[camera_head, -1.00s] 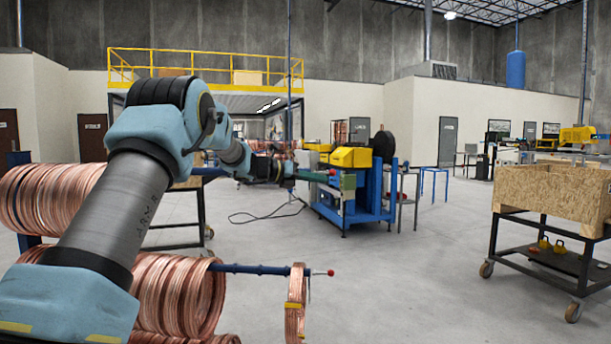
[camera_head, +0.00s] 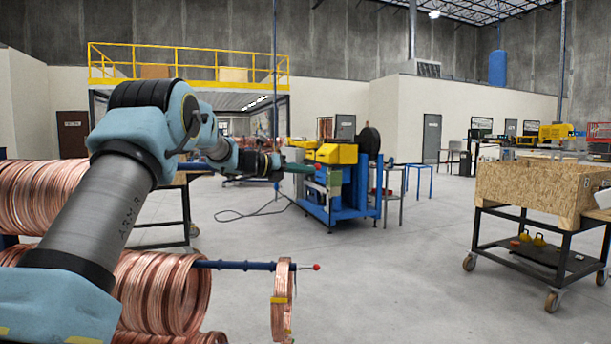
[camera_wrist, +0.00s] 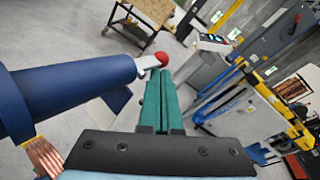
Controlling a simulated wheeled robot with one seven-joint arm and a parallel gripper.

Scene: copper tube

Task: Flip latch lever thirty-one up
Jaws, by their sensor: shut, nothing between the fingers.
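In the wrist view a thick dark blue bar (camera_wrist: 75,95) comes in from the left. At its end is a pale latch lever with a red ball tip (camera_wrist: 161,58), sticking out roughly in line with the bar. My gripper (camera_wrist: 158,75) has two green fingers, shut and empty. Its tips appear just below and very close to the red ball; I cannot tell whether they touch. My gripper also shows small in the head view (camera_head: 300,169), extended toward the blue machine. No number is readable on the lever.
Copper coils (camera_head: 165,295) hang on a lower blue bar (camera_head: 235,265) with a red-tipped end (camera_head: 316,267). A blue and yellow machine (camera_head: 340,180) stands behind my gripper. A wooden crate (camera_head: 535,188) is on a cart at right. The middle floor is clear.

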